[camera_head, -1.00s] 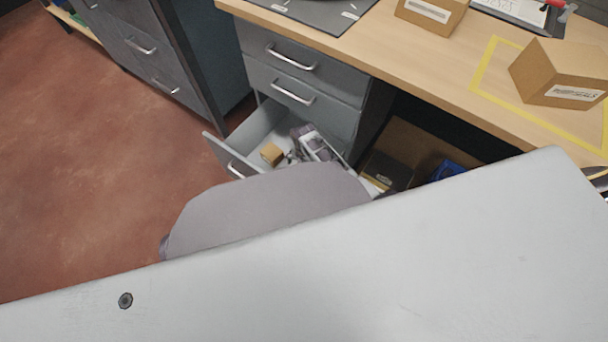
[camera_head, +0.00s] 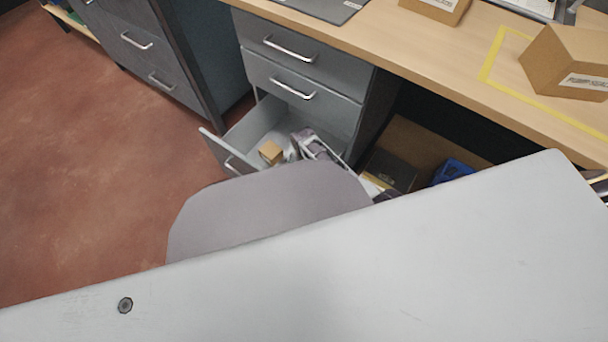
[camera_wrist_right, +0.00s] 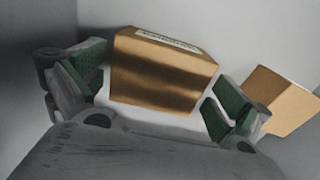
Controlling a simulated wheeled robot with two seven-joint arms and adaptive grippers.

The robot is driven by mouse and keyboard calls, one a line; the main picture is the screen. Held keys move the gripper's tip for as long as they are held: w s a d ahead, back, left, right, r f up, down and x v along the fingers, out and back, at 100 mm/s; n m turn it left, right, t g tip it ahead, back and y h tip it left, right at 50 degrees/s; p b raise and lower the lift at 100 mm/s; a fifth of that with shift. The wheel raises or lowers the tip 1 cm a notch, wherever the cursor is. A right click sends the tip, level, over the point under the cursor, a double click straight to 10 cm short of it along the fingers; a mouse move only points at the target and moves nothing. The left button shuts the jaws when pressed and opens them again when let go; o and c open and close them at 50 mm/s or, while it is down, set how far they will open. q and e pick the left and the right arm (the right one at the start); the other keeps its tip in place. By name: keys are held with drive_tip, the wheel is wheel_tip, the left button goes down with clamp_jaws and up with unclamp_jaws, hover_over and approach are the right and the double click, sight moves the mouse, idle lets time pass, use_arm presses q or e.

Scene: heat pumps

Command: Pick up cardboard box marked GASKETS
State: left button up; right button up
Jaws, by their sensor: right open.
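In the right wrist view a brown cardboard box (camera_wrist_right: 160,75) with a white label on its upper edge sits between the green-padded fingers of my right gripper (camera_wrist_right: 158,88). The fingers are open, with a visible gap at the box's right side. The label is too small to read, so I cannot tell if it says GASKETS. A second cardboard box (camera_wrist_right: 281,100) stands beyond the right finger. In the head view my right gripper (camera_head: 306,150) is down inside the open drawer (camera_head: 233,137), right of a small cardboard box (camera_head: 271,152). My left gripper is not in view.
A wooden desk (camera_head: 430,50) stands above the drawers, with a yellow-outlined area and larger cardboard boxes (camera_head: 565,62) on it. An open carton (camera_head: 430,143) holding a blue item (camera_head: 454,171) is under the desk. Red floor (camera_head: 80,170) is clear at left.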

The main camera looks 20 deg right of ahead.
sight(303, 171)
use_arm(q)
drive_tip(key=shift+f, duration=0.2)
use_arm(e)
drive_tip(key=shift+f, duration=0.35)
drive_tip(key=c, duration=0.9)
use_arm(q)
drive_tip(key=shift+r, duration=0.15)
use_arm(e)
drive_tip(key=shift+r, duration=0.25)
drive_tip(key=shift+r+p, duration=0.55)
drive_tip(key=shift+r, duration=0.15)
wheel_tip(303, 171, up, 6)
drive_tip(key=p, duration=0.3)
drive_tip(key=shift+p, duration=0.35)
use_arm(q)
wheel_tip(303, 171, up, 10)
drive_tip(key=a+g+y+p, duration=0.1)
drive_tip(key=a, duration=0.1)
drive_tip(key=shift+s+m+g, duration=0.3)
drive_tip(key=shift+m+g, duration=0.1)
use_arm(e)
drive_tip(key=shift+r, duration=1.1)
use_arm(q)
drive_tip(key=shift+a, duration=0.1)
